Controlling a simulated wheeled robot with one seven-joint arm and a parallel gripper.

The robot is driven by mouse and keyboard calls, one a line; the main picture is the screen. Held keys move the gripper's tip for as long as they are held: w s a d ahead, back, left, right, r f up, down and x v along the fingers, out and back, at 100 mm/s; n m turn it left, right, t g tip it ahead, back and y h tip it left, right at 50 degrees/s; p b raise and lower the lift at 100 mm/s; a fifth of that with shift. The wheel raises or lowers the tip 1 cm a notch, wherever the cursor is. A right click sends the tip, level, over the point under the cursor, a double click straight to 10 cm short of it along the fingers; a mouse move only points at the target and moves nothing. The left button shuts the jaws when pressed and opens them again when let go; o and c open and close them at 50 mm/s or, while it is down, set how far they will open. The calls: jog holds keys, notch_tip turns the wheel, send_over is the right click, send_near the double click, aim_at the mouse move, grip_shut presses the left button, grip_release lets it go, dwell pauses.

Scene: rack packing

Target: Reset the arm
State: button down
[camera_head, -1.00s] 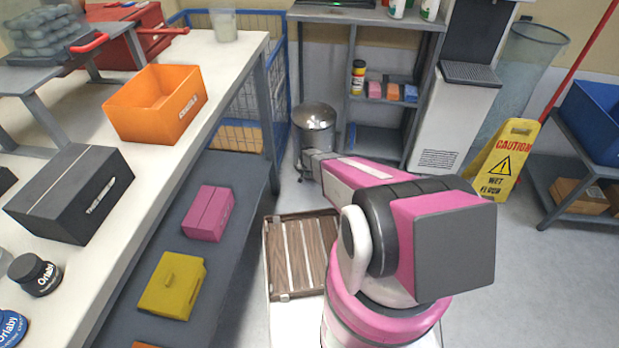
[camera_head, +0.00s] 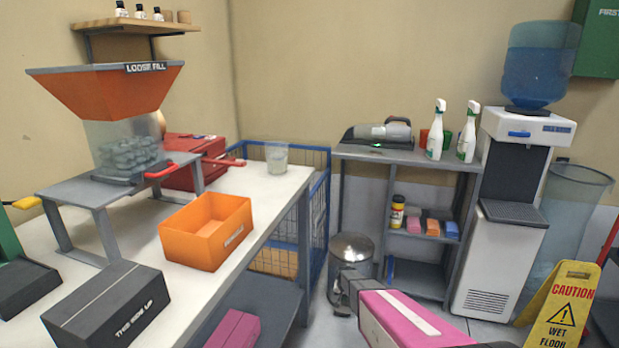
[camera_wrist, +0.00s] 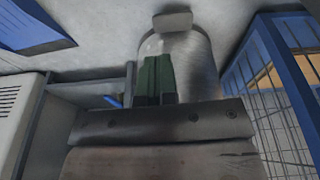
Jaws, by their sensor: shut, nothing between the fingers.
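My arm shows at the bottom of the head view as a pink and white link, with my gripper (camera_head: 342,295) at its far end, dark and partly cut from clear view. In the wrist view my gripper (camera_wrist: 155,80) shows two dark green fingers side by side, shut with nothing between them. Behind the fingers is a metal pedal bin (camera_wrist: 195,65), which also stands on the floor in the head view (camera_head: 351,252).
A white workbench (camera_head: 285,195) on the left carries an orange box (camera_head: 205,235), a black box (camera_head: 105,310) and a loose-fill hopper (camera_head: 110,90). A blue wire cage (camera_head: 318,205), a grey shelf unit (camera_head: 400,155), a water dispenser (camera_head: 505,250) and a yellow caution sign (camera_head: 562,310) stand around.

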jog(key=s+r+n+g, duration=0.1)
jog(key=s+r, duration=1.2)
jog(key=r, duration=0.3)
jog(key=s+d+r+n+g, duration=0.1)
jog(key=s+r+n, duration=0.1)
jog(key=s+r, duration=1.2)
notch_tip(320, 180, up, 2)
jog(key=shift+s+r+y, duration=0.1)
jog(key=shift+s+y, duration=0.2)
jog(key=shift+y, duration=0.1)
